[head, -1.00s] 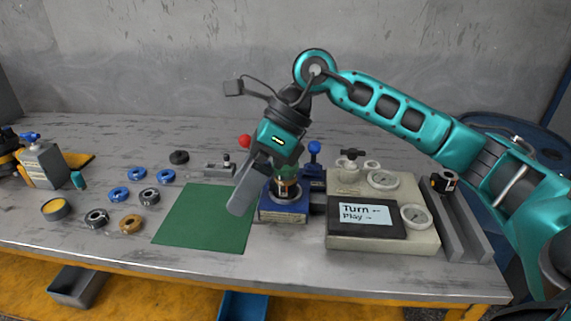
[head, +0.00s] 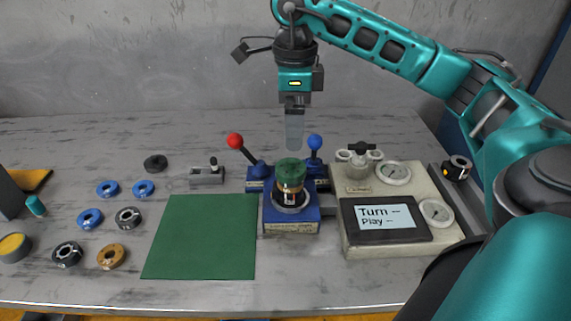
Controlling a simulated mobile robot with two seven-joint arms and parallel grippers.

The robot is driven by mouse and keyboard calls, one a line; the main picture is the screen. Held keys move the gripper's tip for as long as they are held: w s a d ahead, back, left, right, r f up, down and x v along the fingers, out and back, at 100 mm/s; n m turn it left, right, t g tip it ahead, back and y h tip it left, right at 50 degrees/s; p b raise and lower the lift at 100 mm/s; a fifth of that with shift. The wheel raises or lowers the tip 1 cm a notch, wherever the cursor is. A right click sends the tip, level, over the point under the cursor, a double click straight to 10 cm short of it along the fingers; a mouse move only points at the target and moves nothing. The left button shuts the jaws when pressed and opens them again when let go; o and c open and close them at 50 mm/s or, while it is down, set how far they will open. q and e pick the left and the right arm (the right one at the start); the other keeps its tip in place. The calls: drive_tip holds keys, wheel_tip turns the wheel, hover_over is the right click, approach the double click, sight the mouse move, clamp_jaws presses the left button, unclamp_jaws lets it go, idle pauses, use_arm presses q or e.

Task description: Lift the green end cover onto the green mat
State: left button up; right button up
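The green end cover (head: 291,168) sits on top of the motor (head: 290,190), which stands upright in a blue fixture (head: 291,224). The green mat (head: 202,238) lies flat and empty on the table, left of the fixture. My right gripper (head: 294,147) points straight down above or just behind the cover, with a small gap showing between fingertips and cover. Its fingers overlap side-on, so I cannot tell whether they are apart. Nothing hangs from it. My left gripper is not in view.
A red-knobbed lever (head: 235,141) and a blue-knobbed lever (head: 314,142) flank the space behind the motor. A gauge panel with a screen (head: 385,218) stands to the right. Several rings and a black disc (head: 155,163) lie left of the mat.

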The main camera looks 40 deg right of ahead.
wheel_tip(320, 180, down, 5)
drive_tip(key=shift+r, duration=0.15)
wheel_tip(320, 180, down, 4)
drive_tip(key=shift+w+f, duration=0.15)
drive_tip(key=shift+f, duration=0.4)
drive_tip(key=c, duration=1.3)
drive_tip(key=shift+r, duration=0.1)
wheel_tip(320, 180, up, 13)
drive_tip(key=p, duration=0.1)
wheel_tip(320, 180, up, 6)
drive_tip(key=p, duration=0.3)
hover_over(292, 161)
drive_tip(key=shift+r, duration=0.45)
